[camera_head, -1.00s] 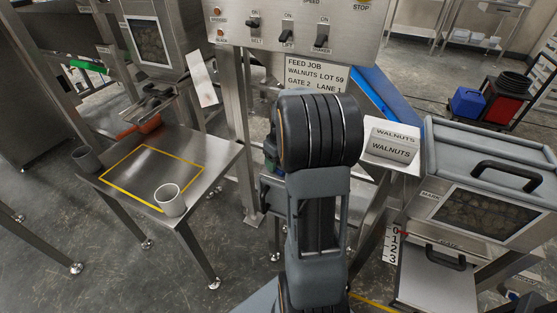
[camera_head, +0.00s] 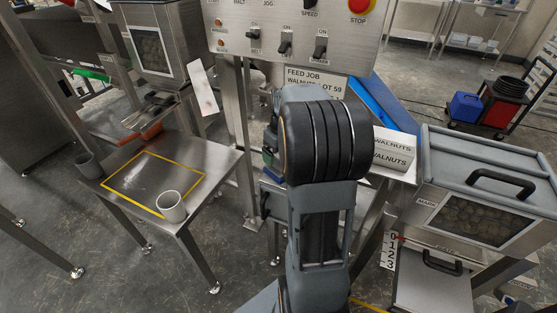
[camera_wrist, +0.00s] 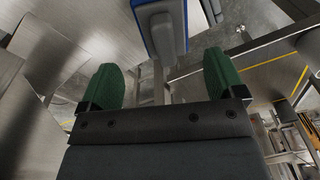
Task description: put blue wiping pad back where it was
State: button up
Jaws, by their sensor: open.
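My gripper (camera_wrist: 163,78) shows in the wrist view with its two green fingers apart and nothing between them. A blue-edged block with a pale grey face (camera_wrist: 162,25) is at the top of the wrist view, beyond the fingertips; it may be the blue wiping pad, but it is cut off by the frame edge. It looks clear of both fingers.
A grey cup (camera_head: 171,206) stands at the rectangle's front corner, and a darker cup (camera_head: 88,164) is at the table's left edge. A control panel (camera_head: 290,35) rises behind my arm. White walnut cartons (camera_head: 393,150) and a lidded grey bin (camera_head: 480,190) stand at right.

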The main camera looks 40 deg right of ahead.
jog(key=r, duration=0.2)
jog(key=r+p, duration=0.1)
jog(key=r, duration=0.1)
jog(key=shift+s+r, duration=0.2)
jog(key=shift+r, duration=0.2)
jog(key=s+a, duration=0.4)
jog(key=a, duration=0.3)
jog(key=s+a+f+t, duration=0.1)
jog(key=s+a, duration=0.2)
jog(key=a, duration=0.3)
jog(key=s+a+m+t, duration=0.1)
jog(key=s+a, duration=0.3)
jog(key=a, duration=0.3)
jog(key=shift+s+a+f+h, duration=0.3)
jog(key=shift+a+f, duration=0.05)
